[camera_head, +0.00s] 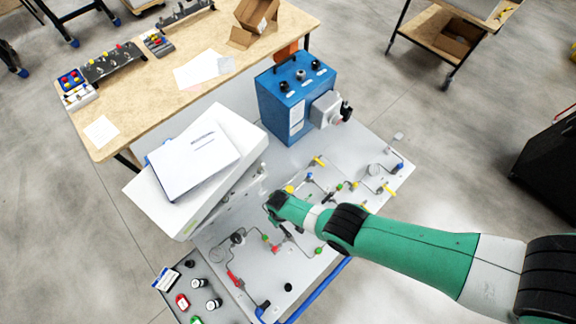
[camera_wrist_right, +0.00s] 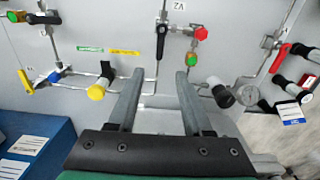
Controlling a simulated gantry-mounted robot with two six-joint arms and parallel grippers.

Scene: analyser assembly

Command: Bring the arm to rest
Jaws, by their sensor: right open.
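My right arm (camera_head: 415,258), green with black and pale joints, reaches in from the right over the grey analyser panel (camera_head: 262,292). Its right gripper (camera_head: 283,228) is small and partly hidden in the head view, over the middle of the panel. In the right wrist view the two grey fingers of the right gripper (camera_wrist_right: 160,75) are apart, with nothing held between them. Thin tubing runs behind the fingers; I cannot tell whether they touch it. My left gripper is in neither view.
A blue box (camera_head: 285,103) stands at the panel's back. A white case (camera_head: 240,132) with papers (camera_head: 195,160) on it is at left. Valves, a yellow knob (camera_wrist_right: 96,92) and a gauge (camera_wrist_right: 248,95) stick out around the gripper. A wooden table (camera_head: 140,115) stands behind.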

